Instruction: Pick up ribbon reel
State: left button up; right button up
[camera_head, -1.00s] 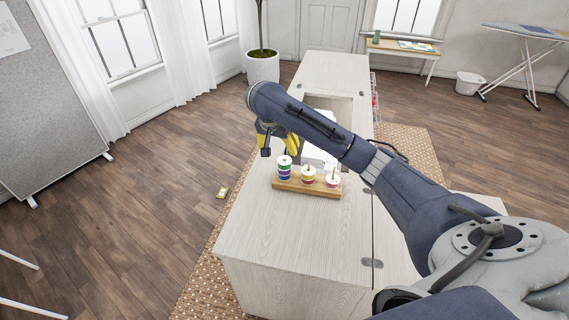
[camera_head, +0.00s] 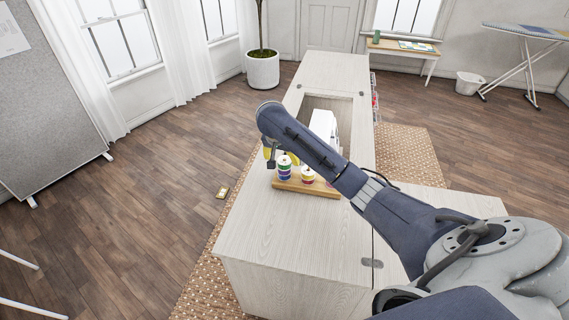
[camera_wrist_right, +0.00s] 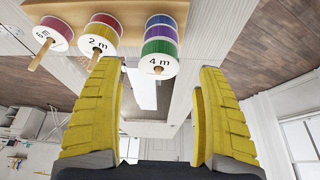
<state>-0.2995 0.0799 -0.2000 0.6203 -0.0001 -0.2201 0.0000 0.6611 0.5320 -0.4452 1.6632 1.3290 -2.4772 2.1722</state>
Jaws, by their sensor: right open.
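Ribbon reels stand on pegs on a wooden holder (camera_head: 288,185) on the cabinet top. The leftmost is a tall stack with green, blue and purple bands (camera_head: 285,172); a shorter reel (camera_head: 308,175) is to its right. In the right wrist view the stack, labelled "4 m" (camera_wrist_right: 160,68), lies ahead between the fingertips' directions. The "2 m" reel (camera_wrist_right: 98,40) and another reel (camera_wrist_right: 48,36) are left of it. My right gripper (camera_wrist_right: 158,76) is open, with yellow fingers and nothing visibly held. My left gripper is out of view.
A white sewing machine (camera_head: 324,122) sits at the cabinet's opening just behind the holder. The pale cabinet top (camera_head: 285,235) is clear in front of the holder. A small yellowish object (camera_head: 222,192) lies on the floor to the left.

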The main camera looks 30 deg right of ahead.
aim_at(284, 160)
jog(key=shift+x, duration=1.85)
jog(key=shift+s, duration=0.1)
jog(key=shift+c, duration=0.4)
jog(key=c, duration=1.1)
